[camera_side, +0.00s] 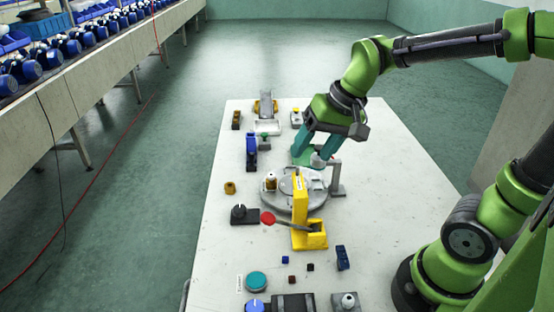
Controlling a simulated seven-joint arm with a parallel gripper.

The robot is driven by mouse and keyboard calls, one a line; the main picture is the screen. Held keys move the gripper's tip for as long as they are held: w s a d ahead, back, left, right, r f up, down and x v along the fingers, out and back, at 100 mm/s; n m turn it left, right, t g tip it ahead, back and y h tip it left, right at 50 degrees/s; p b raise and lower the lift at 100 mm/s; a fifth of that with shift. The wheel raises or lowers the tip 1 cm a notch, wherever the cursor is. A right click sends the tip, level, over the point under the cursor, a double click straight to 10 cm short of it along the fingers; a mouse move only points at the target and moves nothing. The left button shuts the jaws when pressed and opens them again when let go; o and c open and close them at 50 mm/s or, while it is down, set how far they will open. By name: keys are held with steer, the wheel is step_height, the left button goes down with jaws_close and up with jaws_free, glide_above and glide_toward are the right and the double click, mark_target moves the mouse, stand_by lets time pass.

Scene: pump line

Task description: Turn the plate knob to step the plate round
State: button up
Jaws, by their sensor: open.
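The round grey plate (271,203) lies flat near the middle of the white table. A small brass-and-white piece (270,181) stands on its left side. A black box with a round dark knob (239,210) sits left of the plate; I cannot tell for sure that this is the plate knob. My gripper (316,156) is open, its teal fingers pointing down behind the plate. A small whitish rounded piece (318,161) shows near the fingertips; I cannot tell whether the fingers touch it. A green base behind it is partly hidden by the fingers.
A yellow stand (310,238) with a red-ended lever (268,217) stands in front of the plate. A grey post (337,177) rises at its right. A blue-and-black device (251,152) is behind left. Small blocks and a teal button (257,281) lie in front. The table's right side is clear.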

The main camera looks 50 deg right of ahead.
mark_target(240, 208)
steer(key=w+a+f+m+g+y, duration=0.1)
steer(key=w+f+m+g+y, duration=0.3)
steer(key=w+m, duration=1)
steer(key=a+f, duration=0.2)
steer(key=f, duration=0.3)
steer(key=w+a+f+n+h, duration=0.1)
steer(key=a+f, duration=0.1)
steer(key=f, duration=0.3)
steer(key=a+f+n, duration=0.1)
steer(key=a+f, duration=0.1)
steer(key=f, duration=0.4)
steer(key=shift+w+a+h, duration=0.1)
steer(key=shift+w+h, duration=0.2)
steer(key=c, duration=1)
